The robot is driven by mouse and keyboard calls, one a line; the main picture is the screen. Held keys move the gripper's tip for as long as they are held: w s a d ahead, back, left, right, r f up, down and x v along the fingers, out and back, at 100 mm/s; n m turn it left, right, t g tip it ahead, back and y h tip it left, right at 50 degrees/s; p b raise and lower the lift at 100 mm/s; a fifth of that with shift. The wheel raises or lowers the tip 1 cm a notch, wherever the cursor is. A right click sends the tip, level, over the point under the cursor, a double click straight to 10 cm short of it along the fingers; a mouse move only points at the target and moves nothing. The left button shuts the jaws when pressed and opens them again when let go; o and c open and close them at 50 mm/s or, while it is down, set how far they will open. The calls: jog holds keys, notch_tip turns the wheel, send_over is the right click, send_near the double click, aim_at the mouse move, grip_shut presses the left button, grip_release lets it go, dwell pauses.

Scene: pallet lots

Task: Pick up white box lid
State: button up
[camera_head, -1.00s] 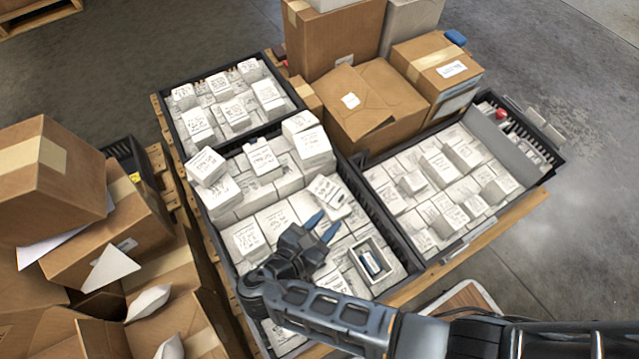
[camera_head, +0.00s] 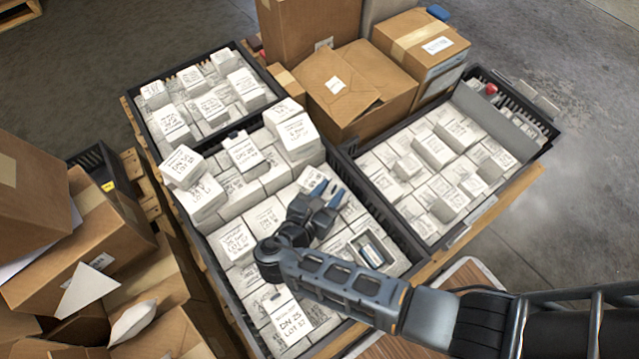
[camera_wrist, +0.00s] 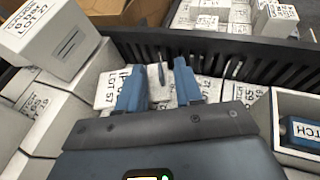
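A white lid-like piece with printed lettering (camera_head: 352,208) lies among the white boxes in the middle black crate, beside the crate's right wall. The wrist view shows white lettered surfaces (camera_wrist: 160,92) behind and between my fingers; I cannot tell lid from box top there. My gripper (camera_head: 325,186) is over this spot, its two blue fingers spread apart. The fingers also show apart in the wrist view (camera_wrist: 158,88), with no clear grip on anything. A lidless white box (camera_head: 372,250) with a blue item inside stands just right of my gripper; it also shows in the wrist view (camera_wrist: 283,105).
The middle crate (camera_head: 400,238) is packed with white boxes; some stacked ones (camera_head: 296,128) rise higher. Another crate (camera_head: 552,130) stands to the right and one behind left (camera_head: 140,125). Brown cartons (camera_head: 362,85) stand behind, and more (camera_head: 85,245) on the left.

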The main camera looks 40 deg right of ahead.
grip_shut()
dwell(0.3)
dwell(0.4)
jog(key=shift+r+p, duration=0.4)
jog(key=shift+r, duration=0.15)
notch_tip(320, 180, up, 4)
jog(key=shift+f+p, duration=0.2)
jog(key=shift+p, duration=1)
jog(key=s+d+r+p, duration=0.5)
jog(key=s+d+r, duration=0.1)
jog(key=d, duration=0.4)
jog(key=shift+r, duration=0.15)
